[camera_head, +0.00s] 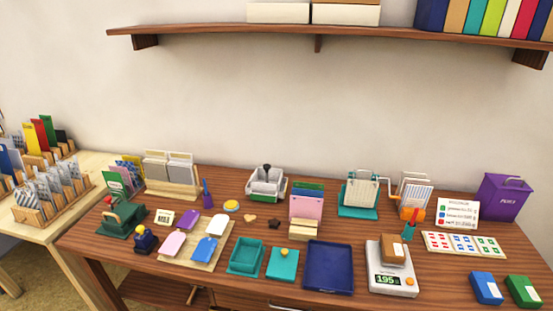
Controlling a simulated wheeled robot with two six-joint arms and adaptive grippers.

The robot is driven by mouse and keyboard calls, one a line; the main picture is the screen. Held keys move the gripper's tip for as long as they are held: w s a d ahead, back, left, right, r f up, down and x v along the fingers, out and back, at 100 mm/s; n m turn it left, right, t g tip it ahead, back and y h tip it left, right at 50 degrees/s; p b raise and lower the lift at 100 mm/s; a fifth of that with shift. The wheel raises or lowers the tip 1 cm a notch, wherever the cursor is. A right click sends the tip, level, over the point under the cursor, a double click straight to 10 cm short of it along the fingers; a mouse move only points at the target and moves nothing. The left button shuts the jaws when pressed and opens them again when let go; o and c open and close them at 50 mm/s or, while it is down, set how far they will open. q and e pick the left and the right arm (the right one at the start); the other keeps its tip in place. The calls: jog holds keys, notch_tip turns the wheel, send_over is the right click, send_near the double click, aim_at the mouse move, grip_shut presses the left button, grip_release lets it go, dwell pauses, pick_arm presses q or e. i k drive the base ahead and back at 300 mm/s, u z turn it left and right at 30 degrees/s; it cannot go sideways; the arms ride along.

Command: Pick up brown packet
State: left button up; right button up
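A brown packet (394,249) with a small white patch sits on the white scale (402,284) at the right front of the desk. The scale's green display appears to read 195. Neither of my grippers is in view.
A dark blue tray (328,267) lies just left of the scale, with teal boxes beyond it. A blue box (486,287) and a green box (524,291) lie to the right. A wall shelf (330,38) hangs above.

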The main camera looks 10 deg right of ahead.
aim_at(392, 247)
jog(key=z, duration=0.05)
jog(key=k, duration=0.4)
jog(key=z, duration=0.45)
jog(key=i, duration=0.35)
jog(key=z, duration=0.65)
